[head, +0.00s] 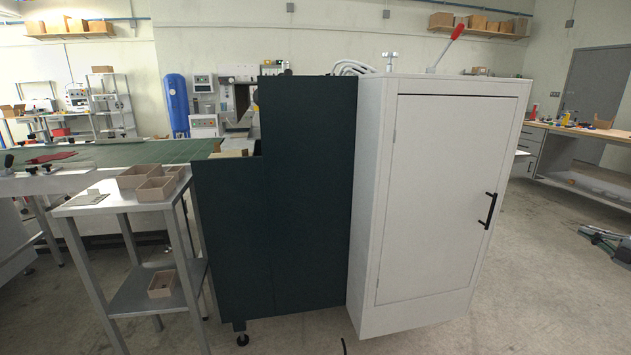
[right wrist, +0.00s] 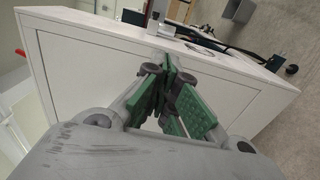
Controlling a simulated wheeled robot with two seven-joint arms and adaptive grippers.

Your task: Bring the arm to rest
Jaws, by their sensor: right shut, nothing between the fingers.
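My right gripper (right wrist: 168,82) shows in the right wrist view, with green pads on grey and black fingers. Its fingers are together, with nothing held between them. The pale front of a machine or cabinet (right wrist: 80,75) lies beyond the fingertips; I cannot tell the gap. In the head view a small dark tip (head: 343,346) shows at the bottom edge, too little to name surely. My left gripper is in neither view.
A white cabinet (head: 440,200) and a dark green machine housing (head: 305,190) stand ahead. A steel side table (head: 88,208) with open boxes (head: 155,188) stands at left. A workbench (head: 590,134) is at far right. Bare floor (head: 545,290) lies at right.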

